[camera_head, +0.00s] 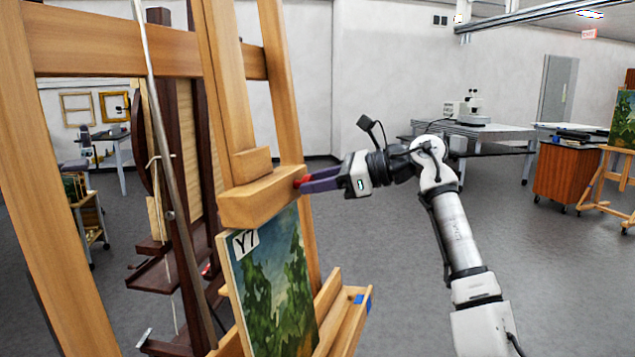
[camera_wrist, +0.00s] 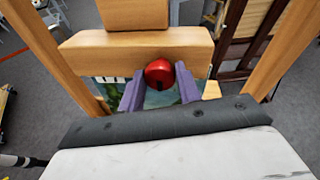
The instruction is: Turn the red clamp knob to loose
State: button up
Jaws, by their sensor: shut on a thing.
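The red clamp knob (camera_wrist: 159,74) sits on the front face of the easel's wooden top clamp block (camera_wrist: 100,52). In the head view only a small bit of the red knob (camera_head: 301,182) shows at the right end of the clamp block (camera_head: 250,203). My gripper (camera_head: 312,181) reaches in from the right, its purple fingers at the knob. In the wrist view my gripper (camera_wrist: 160,93) has one finger on each side of the knob, shut on it. A painting (camera_head: 272,280) marked Y7 stands below the clamp block, its top edge at the block's underside.
The wooden easel's left post (camera_head: 45,200) stands close in front at the left. A lower ledge (camera_head: 345,325) with a blue patch juts out below the painting. A dark wooden easel (camera_head: 190,150) stands behind. The grey floor (camera_head: 400,240) around my arm is open.

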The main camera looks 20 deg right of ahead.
jog(key=o, duration=1)
jog(key=shift+c, duration=0.2)
jog(key=b+v, duration=0.1)
jog(key=v, duration=1.3)
jog(key=shift+a+r, duration=0.1)
